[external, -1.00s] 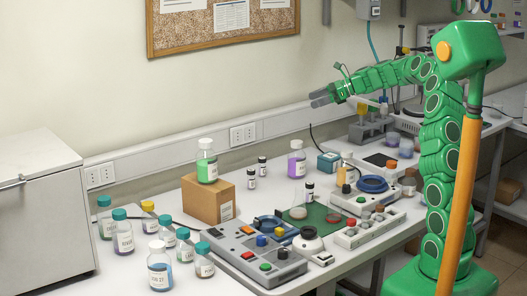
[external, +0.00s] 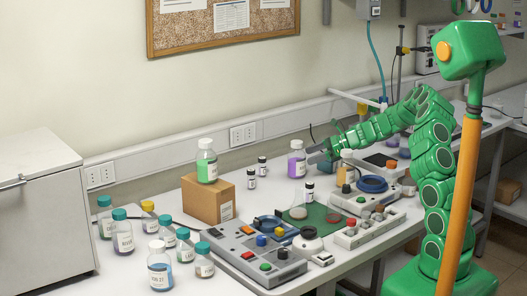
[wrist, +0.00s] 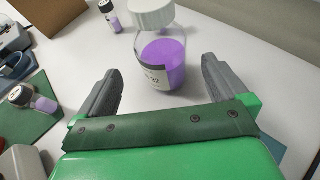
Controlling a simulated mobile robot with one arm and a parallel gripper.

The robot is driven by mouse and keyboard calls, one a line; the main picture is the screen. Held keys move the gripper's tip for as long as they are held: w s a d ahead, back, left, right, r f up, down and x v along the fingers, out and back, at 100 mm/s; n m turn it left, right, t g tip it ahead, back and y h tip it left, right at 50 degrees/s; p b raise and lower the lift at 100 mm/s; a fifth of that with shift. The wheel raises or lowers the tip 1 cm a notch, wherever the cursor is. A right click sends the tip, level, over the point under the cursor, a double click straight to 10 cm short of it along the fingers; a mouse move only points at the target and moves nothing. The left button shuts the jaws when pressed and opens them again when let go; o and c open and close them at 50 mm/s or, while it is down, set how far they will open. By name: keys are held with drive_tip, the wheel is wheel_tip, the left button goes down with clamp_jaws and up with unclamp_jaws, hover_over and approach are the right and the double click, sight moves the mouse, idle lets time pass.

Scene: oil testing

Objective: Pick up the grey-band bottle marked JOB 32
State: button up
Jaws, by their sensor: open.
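A clear bottle (wrist: 168,63) with a white cap, purple liquid and a pale label stands upright just ahead of my gripper in the wrist view. The label's visible text seems to end in 32, and a dark band runs along it. The same bottle (external: 297,165) stands near the back of the bench in the external view. My gripper (wrist: 160,75) is open and empty, its fingers on either side of the bottle's near side, with gaps to the glass. My gripper (external: 313,154) is beside the bottle's right in the external view.
Another vial (wrist: 33,98) is on the green mat (wrist: 45,122). A green-liquid bottle (external: 207,163) stands on the box. Several bottles stand at the front left.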

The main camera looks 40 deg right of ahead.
sight(297, 161)
drive_tip(key=shift+x, duration=3.55)
drive_tip(key=shift+d+f, duration=0.1)
drive_tip(key=c, duration=1.3)
